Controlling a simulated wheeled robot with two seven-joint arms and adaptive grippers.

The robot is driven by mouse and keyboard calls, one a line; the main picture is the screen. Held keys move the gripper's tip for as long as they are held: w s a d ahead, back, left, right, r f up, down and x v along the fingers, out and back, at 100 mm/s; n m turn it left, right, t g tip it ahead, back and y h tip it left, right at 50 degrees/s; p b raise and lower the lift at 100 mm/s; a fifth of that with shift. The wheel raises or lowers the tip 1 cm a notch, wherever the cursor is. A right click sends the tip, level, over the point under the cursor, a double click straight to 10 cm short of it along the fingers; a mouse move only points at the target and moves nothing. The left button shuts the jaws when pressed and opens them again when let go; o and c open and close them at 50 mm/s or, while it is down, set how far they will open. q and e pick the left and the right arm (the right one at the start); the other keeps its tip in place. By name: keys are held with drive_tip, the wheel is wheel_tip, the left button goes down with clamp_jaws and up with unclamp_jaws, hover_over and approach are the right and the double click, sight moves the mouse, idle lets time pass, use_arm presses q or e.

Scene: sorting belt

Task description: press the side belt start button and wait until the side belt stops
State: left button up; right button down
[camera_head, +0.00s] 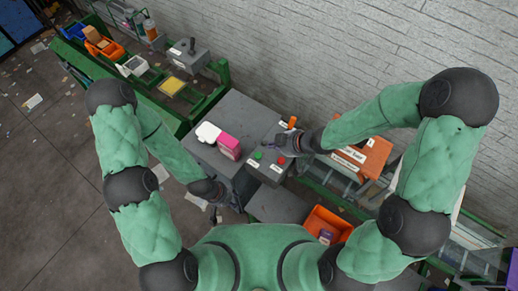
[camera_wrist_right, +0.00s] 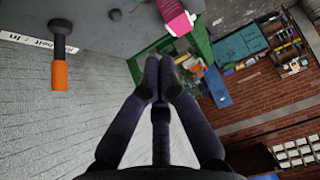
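A grey control box (camera_head: 262,170) in the middle carries a green button (camera_head: 257,156) and a red button (camera_head: 281,160), each beside a small label too small to read. My right gripper (camera_head: 268,148) is just above the box, close to the green button; contact cannot be told. In the right wrist view its fingertips (camera_wrist_right: 158,68) are together with nothing between them, and no button shows. My left gripper (camera_head: 236,207) hangs low left of the box; its fingers are too small to judge. Which belt is the side belt cannot be told.
An orange lever (camera_head: 291,122) stands behind the box, and also shows in the right wrist view (camera_wrist_right: 60,75). A pink and white item (camera_head: 228,145) lies on the grey surface (camera_head: 240,112). A green-framed belt with bins (camera_head: 172,86) is at left; an orange bin (camera_head: 326,224) is at front right.

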drive_tip(key=b, duration=0.4)
hover_over(259, 156)
wheel_tip(259, 156, down, 8)
drive_tip(key=shift+w+a, duration=0.1)
drive_tip(key=shift+w, duration=0.05)
wheel_tip(259, 156, down, 2)
drive_tip(key=shift+f, duration=0.1)
drive_tip(key=shift+f+b, duration=0.3)
drive_tip(key=shift+f, duration=0.5)
drive_tip(key=shift+f, duration=0.1)
